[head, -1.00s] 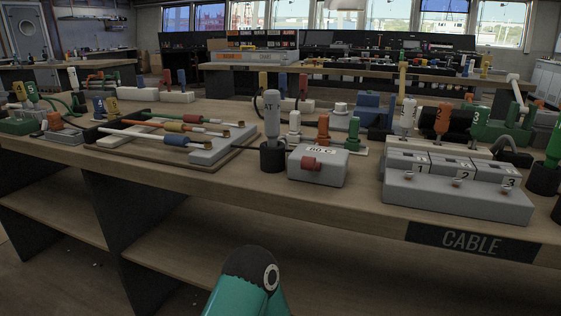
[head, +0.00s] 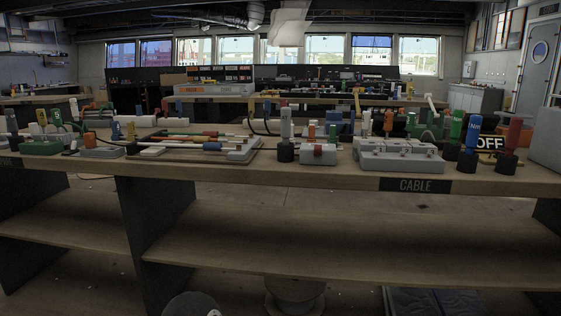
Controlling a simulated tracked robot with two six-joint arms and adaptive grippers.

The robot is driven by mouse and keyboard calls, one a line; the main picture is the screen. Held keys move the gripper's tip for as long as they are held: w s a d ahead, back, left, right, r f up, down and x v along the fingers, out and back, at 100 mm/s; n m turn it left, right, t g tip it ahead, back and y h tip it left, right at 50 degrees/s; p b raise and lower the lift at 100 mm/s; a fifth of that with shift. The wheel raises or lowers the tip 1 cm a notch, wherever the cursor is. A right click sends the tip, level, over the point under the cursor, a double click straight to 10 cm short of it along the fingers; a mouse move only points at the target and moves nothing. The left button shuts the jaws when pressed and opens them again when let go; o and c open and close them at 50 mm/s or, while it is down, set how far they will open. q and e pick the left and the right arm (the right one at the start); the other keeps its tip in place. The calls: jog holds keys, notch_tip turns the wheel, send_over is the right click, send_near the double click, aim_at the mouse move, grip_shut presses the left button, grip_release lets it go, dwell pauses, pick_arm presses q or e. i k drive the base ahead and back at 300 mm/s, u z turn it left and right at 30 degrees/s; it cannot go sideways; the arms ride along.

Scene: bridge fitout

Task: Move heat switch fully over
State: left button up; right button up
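A small grey box with a red switch on its front (head: 318,153) stands at the front edge of the long wooden bench, near the middle in the head view. I take it to be the heat switch. Its label reads as a temperature in the earlier frame but is too small to read now. Which way the switch is set cannot be made out. Neither of my grippers is in view; only a dark rounded part of my own arm shows at the bottom edge.
A grey-handled tool (head: 286,130) stands in a black holder left of the box. A grey numbered block (head: 398,162) stands right of it, above the CABLE sign (head: 415,185). Blue (head: 471,138) and red (head: 512,135) handles stand farther right, by an OFF sign (head: 489,143). Open shelves lie below.

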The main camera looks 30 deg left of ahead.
aim_at(318, 147)
jog(key=u, duration=0.05)
jog(key=k, duration=0.6)
jog(key=u, duration=0.6)
jog(key=i, duration=1.05)
